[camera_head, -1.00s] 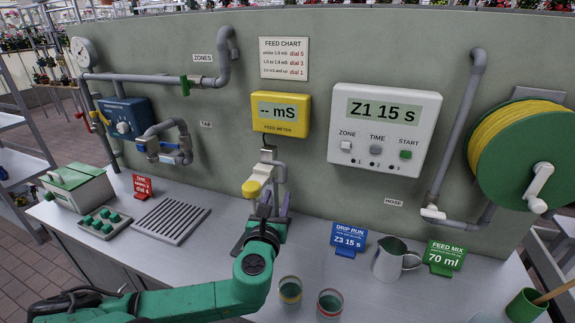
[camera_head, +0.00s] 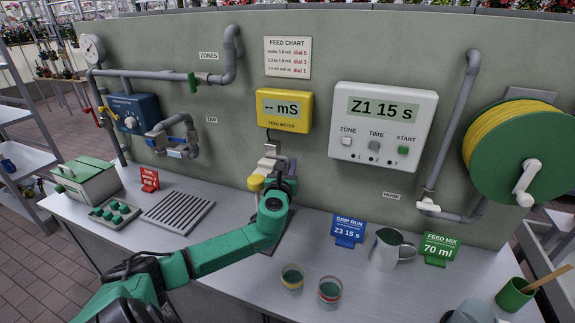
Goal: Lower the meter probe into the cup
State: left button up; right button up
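The yellow feed meter (camera_head: 284,110) on the wall reads "-- mS". Below it hangs the meter probe, with a yellow end (camera_head: 256,183), by a light grey holder. My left gripper (camera_head: 277,172) is raised beside the probe, just right of its yellow end. My wrist hides the fingertips, so I cannot tell whether they touch or grip the probe. Two clear cups stand on the bench in front: one with a yellow band (camera_head: 292,277) and one with a red band (camera_head: 330,290). Both hold greenish liquid.
A metal jug (camera_head: 388,250) stands right of the cups, between the blue drip run sign (camera_head: 348,230) and green feed mix sign (camera_head: 438,249). A green pot (camera_head: 515,295) with a stick is at right. A slatted drain (camera_head: 178,212) lies left.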

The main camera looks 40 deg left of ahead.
pick_arm(q)
grip_shut()
dwell(1.2)
